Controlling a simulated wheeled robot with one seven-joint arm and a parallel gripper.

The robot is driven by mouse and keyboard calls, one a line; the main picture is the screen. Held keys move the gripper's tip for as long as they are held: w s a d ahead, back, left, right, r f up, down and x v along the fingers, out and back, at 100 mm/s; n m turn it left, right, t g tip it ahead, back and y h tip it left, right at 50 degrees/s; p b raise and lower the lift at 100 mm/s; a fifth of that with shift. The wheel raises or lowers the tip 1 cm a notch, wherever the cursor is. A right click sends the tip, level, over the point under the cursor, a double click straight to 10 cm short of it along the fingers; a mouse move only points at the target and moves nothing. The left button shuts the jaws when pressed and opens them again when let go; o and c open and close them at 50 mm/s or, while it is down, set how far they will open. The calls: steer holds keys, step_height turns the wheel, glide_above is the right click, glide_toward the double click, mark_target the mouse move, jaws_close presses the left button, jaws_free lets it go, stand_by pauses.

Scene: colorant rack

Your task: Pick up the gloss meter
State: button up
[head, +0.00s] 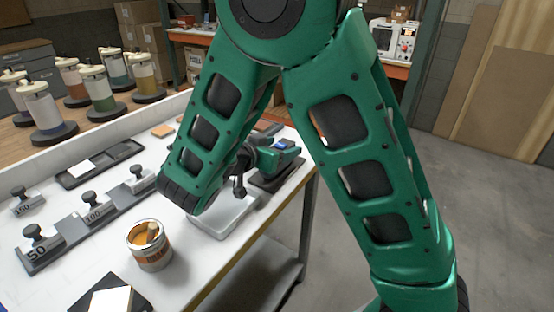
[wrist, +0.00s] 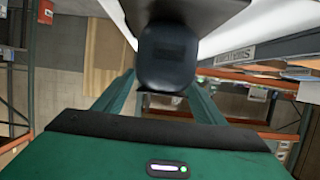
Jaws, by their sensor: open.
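My gripper (head: 268,158) is low over the far right end of the white table, partly behind my own arm links in the head view. In the wrist view its two green fingers (wrist: 160,98) are open, one on each side of a dark, rounded block. This block, apparently the gloss meter (wrist: 167,58), lies between or just beyond the fingers; I cannot tell whether they touch it. In the head view a small device with a blue patch (head: 286,143) shows by the gripper above a dark base, probably the same meter, mostly hidden.
A white tray (head: 207,226) is at the table's front edge. Several weights (head: 95,207) sit on a dark strip to the left. An open can (head: 149,246) stands nearer. Colorant canisters (head: 103,91) stand behind the table's low wall. Open floor lies to the right.

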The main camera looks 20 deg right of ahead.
steer(key=shift+x, duration=1.3)
steer(key=c, duration=1.5)
steer(key=shift+o, duration=0.2)
steer(key=shift+r, duration=0.1)
